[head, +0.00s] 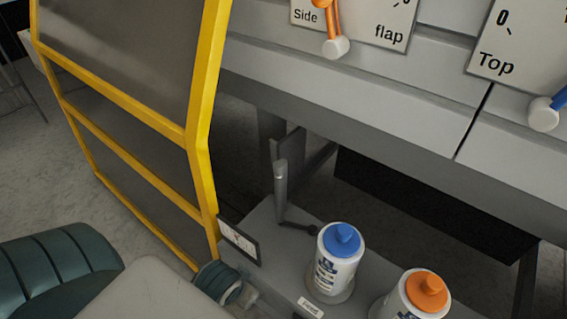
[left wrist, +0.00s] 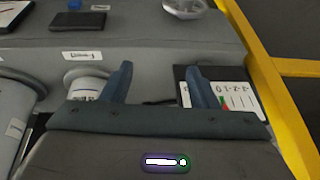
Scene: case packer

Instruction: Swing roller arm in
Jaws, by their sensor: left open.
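In the head view a grey upright cylinder (head: 281,188), which looks like the roller arm, stands on the grey ledge under the machine. A thin dark bar (head: 300,226) runs from its foot to the right. I cannot tell from this view whether the arm is swung in or out. My left gripper (left wrist: 158,88) shows in the left wrist view with its two dark blue fingers apart and nothing between them. Below the fingers lies a grey surface. I cannot make out the roller arm in the left wrist view. My right gripper is in neither view.
A blue-capped bottle (head: 336,262) and an orange-capped bottle (head: 415,296) stand on the ledge. A framed card (head: 238,240) sits at its left end. A yellow-framed guard door (head: 203,150) stands left. Orange (head: 333,28) and blue (head: 548,108) levers are above.

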